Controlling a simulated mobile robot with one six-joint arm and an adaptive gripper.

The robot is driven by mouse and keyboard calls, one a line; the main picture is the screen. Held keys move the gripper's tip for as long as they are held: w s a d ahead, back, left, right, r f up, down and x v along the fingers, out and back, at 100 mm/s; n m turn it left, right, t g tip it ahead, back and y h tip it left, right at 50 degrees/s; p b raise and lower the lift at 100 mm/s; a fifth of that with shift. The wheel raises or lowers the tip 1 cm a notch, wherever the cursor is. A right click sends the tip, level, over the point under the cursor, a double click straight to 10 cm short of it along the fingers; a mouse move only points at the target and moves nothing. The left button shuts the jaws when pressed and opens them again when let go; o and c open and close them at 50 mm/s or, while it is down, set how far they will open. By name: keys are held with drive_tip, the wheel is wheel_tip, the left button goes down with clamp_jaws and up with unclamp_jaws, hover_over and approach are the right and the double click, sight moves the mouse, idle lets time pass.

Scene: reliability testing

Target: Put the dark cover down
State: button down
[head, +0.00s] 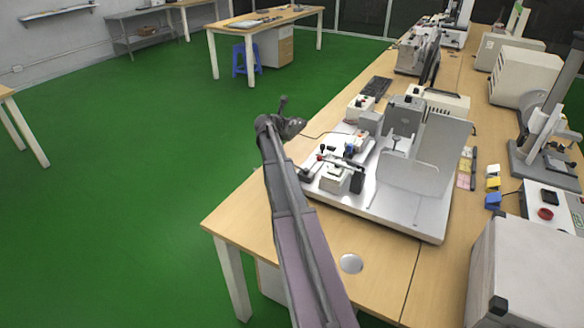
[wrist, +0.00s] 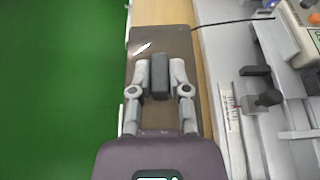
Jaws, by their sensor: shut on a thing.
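The dark cover (wrist: 162,118) is a see-through brownish rectangular plate with a dark grey block-shaped grip (wrist: 159,76) on top. My gripper (wrist: 160,78) is shut on this grip, one finger on each side. In the wrist view the plate lies under the fingers over the strip of wooden bench between the green floor and the metal fixture. I cannot tell whether the plate touches the bench or hangs just above it. In the head view my own arm reaches up along the bench's left edge, and I cannot make out the cover or my fingertips.
A metal test fixture (head: 407,202) with clamps and an upright clear panel stands right of my arm; its edge (wrist: 233,110) runs close beside the cover. Green floor (head: 130,190) drops away left. A keyboard (head: 376,87) lies farther back.

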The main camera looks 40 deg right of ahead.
sight(292, 129)
drive_tip(key=f+b, duration=0.1)
drive_tip(key=d+f+b, duration=0.1)
drive_tip(key=f, duration=0.1)
drive_tip(key=w+d+f+b, duration=0.1)
drive_tip(key=shift+f, duration=0.15)
drive_tip(key=shift+f, duration=0.1)
wheel_tip(292, 129, down, 6)
drive_tip(key=b, duration=0.6)
idle(0.6)
drive_tip(key=shift+f+b, duration=1.85)
drive_tip(key=shift+b, duration=0.2)
drive_tip(key=shift+f, duration=0.15)
drive_tip(key=c, duration=0.6)
unclamp_jaws()
